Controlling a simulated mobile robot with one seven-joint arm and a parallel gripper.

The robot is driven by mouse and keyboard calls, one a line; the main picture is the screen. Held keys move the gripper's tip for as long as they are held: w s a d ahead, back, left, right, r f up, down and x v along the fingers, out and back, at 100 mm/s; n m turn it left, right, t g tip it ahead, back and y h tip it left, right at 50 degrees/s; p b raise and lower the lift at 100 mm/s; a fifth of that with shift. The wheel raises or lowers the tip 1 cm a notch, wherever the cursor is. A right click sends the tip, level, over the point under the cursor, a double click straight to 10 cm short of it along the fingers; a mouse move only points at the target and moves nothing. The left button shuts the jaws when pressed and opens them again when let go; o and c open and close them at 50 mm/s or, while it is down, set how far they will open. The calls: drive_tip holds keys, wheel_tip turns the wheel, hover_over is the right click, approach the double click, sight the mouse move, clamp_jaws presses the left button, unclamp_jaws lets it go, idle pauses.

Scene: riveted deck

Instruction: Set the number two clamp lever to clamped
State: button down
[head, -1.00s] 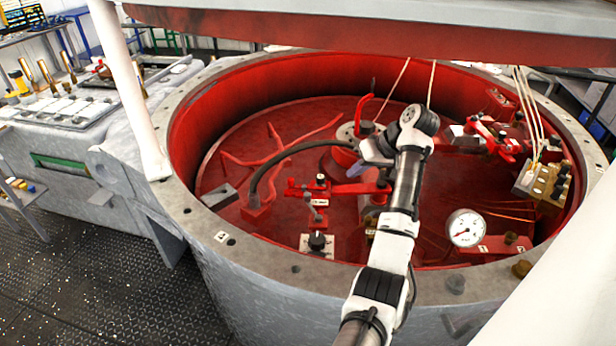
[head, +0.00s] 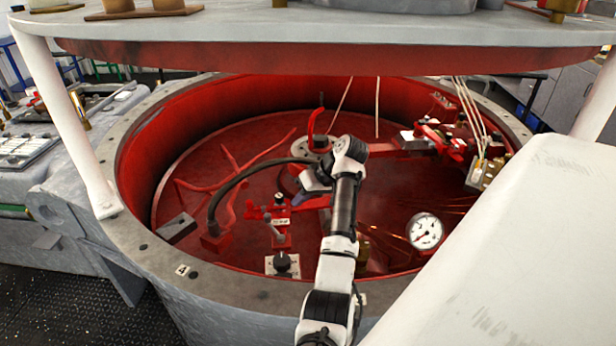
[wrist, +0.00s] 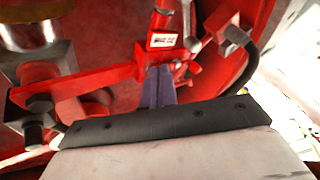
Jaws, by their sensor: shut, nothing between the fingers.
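A small red clamp block with a white label plate (head: 281,221) stands on the red floor inside the round housing. A grey lever (head: 272,229) with a rounded end slants beside it. I cannot read the label, so its number is unclear. The wrist view shows the block's label (wrist: 163,41) just beyond my fingers and the grey lever (wrist: 192,32) to its right. My gripper (wrist: 157,92) is shut and empty, its purple fingers pointing at the block. In the head view my gripper (head: 306,203) is right of the block, partly hidden by my wrist.
A black knob on a white plate (head: 283,263) stands in front of the block. A black hose (head: 243,180) arches behind it on the left. A dial gauge (head: 425,231) is at right. The grey housing rim (head: 215,282) surrounds everything, with a heavy lid (head: 330,50) overhead.

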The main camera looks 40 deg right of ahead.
sight(273, 227)
drive_tip(key=a, duration=0.1)
drive_tip(key=w+a+f+p, duration=0.2)
drive_tip(key=shift+w+a+f, duration=0.25)
drive_tip(key=shift+a, duration=0.05)
drive_tip(key=shift+w+a+f+p, duration=0.2)
drive_tip(key=shift+a+p, duration=0.15)
drive_tip(key=shift+a, duration=0.3)
drive_tip(key=shift+w+b, duration=0.2)
drive_tip(key=shift+b, duration=0.1)
